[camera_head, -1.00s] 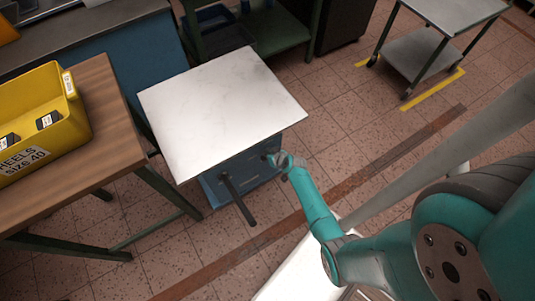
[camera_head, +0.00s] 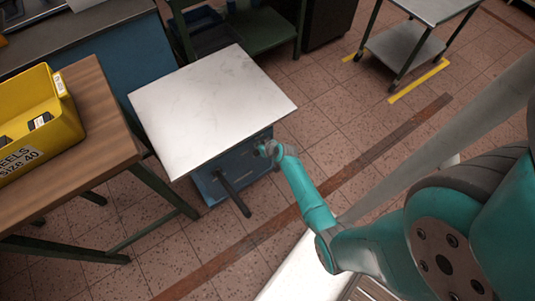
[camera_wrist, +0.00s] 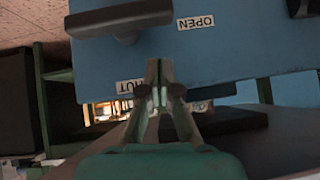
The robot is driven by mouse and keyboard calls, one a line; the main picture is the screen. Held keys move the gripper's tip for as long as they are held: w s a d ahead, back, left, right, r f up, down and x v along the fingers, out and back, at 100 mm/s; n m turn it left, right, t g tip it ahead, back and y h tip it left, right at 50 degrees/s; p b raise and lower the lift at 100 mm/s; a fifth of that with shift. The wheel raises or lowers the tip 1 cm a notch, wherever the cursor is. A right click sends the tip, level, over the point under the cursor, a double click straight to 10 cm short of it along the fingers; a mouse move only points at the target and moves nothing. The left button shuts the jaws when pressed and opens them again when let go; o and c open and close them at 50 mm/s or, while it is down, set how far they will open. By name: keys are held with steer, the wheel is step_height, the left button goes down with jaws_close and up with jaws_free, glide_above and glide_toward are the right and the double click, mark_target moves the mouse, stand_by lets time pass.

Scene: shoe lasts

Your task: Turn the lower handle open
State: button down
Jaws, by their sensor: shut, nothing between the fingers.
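The blue cabinet (camera_head: 245,164) with a pale top stands at the centre of the head view. A long black handle (camera_head: 232,192) sticks out from its front. My gripper (camera_head: 267,150) is at the cabinet's right front, by the top's edge. The wrist view is upside down and shows my shut, empty gripper (camera_wrist: 160,66) before the blue front. A dark handle (camera_wrist: 118,20) is at upper left there, apart from the fingers. An OPEN label (camera_wrist: 196,22) is beside it, and a partly hidden label, likely SHUT (camera_wrist: 129,86), lies nearer the fingers. Which handle is lower is unclear.
A second dark part (camera_wrist: 305,8) is cut off at the wrist view's upper right. A wooden table (camera_head: 85,130) with a yellow bin (camera_head: 45,115) stands left of the cabinet. A metal trolley (camera_head: 405,45) is at the back right. The floor between is clear.

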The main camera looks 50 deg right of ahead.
steer(key=shift+s+a+r, duration=0.1)
steer(key=shift+s+r, duration=0.3)
steer(key=shift+r, duration=0.05)
steer(key=v, duration=0.9)
steer(key=shift+w+a, duration=0.2)
steer(key=shift+a, duration=0.15)
steer(key=shift+r, duration=0.1)
steer(key=s+a+r+n+t+h, duration=0.1)
steer(key=s+a+r, duration=0.3)
steer(key=s+a, duration=0.4)
steer(key=s+a+r+t, duration=0.1)
steer(key=s+a+r, duration=0.3)
steer(key=s+a, duration=0.4)
steer(key=s+a+r+n+t, duration=0.1)
steer(key=s+r, duration=0.3)
steer(key=r, duration=0.4)
steer(key=s+a+r+n+t+y, duration=0.1)
steer(key=s+a+r, duration=0.2)
steer(key=s+r, duration=0.2)
steer(key=s+a+r+t+y, duration=0.1)
steer(key=s+r, duration=0.4)
steer(key=r, duration=0.6)
steer(key=shift+a+n+t, duration=0.4)
steer(key=shift+a, duration=0.05)
